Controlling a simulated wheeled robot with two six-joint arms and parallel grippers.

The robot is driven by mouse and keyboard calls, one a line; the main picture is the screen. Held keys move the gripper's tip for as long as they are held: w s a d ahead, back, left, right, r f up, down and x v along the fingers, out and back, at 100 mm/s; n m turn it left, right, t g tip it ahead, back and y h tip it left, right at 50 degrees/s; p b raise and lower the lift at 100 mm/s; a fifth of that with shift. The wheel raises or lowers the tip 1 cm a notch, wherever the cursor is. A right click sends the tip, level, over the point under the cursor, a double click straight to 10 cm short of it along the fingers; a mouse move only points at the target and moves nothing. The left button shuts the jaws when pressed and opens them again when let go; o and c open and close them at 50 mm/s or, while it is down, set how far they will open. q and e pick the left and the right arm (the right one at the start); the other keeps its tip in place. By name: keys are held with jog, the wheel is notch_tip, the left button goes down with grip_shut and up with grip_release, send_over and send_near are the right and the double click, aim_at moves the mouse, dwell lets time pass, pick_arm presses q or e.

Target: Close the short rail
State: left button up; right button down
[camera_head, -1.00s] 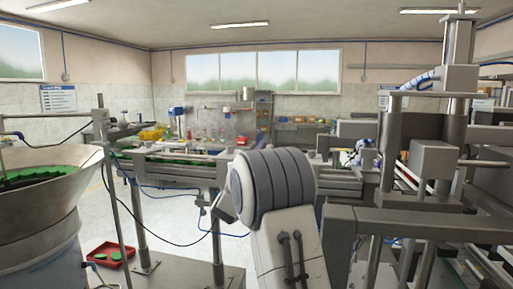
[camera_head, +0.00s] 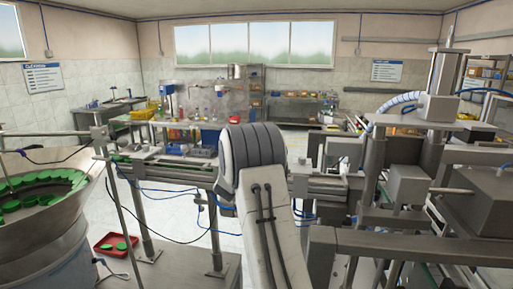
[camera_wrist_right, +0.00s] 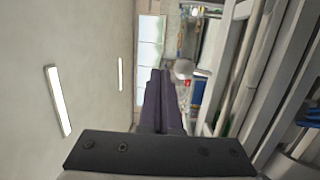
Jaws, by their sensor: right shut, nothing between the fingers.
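A metal conveyor rail (camera_head: 170,172) runs across the middle of the head view, on posts. My arm covers part of it. I cannot tell which rail is the short one or whether it is open or closed. My right gripper (camera_wrist_right: 160,100) shows in the wrist view as dark fingers, shut and empty. Grey metal bars (camera_wrist_right: 250,70) lie to the right of it in that view, apart from the fingers. The right gripper is hidden in the head view. My left gripper is not in view.
A large feeder bowl (camera_head: 75,205) with green caps stands at the left. A red tray (camera_head: 104,247) with green caps is on the floor plate. A metal machine frame (camera_head: 375,170) with a vertical column (camera_head: 438,75) fills the right side. Open floor lies behind the conveyor.

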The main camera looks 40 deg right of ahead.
jog(key=shift+w+d+f+p, duration=0.35)
jog(key=shift+w+d, duration=0.15)
jog(key=shift+d, duration=0.25)
jog(key=shift+f, duration=0.1)
dwell(0.3)
